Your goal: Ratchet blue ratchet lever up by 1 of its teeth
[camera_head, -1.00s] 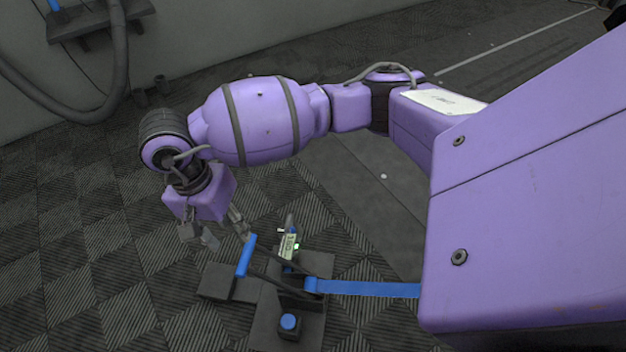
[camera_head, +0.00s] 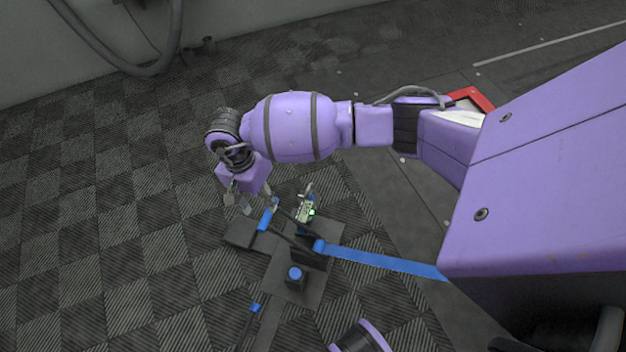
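The ratchet lever (camera_head: 265,220) has a blue grip on a dark bar that slants to the dark ratchet body on a floor plate (camera_head: 325,238). A blue strap (camera_head: 385,262) runs right from the body. My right gripper (camera_head: 259,206) is just above the upper end of the blue grip. Its fingers look spread, with one finger close to the grip; I cannot tell whether they touch. Nothing shows held between them. My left gripper is not in view.
A small device with a green light (camera_head: 306,210) stands behind the lever. A blue-topped post (camera_head: 295,275) rises from the plate in front. Another blue-tipped dark bar (camera_head: 254,308) is at the bottom. The patterned floor (camera_head: 90,220) on the left is clear.

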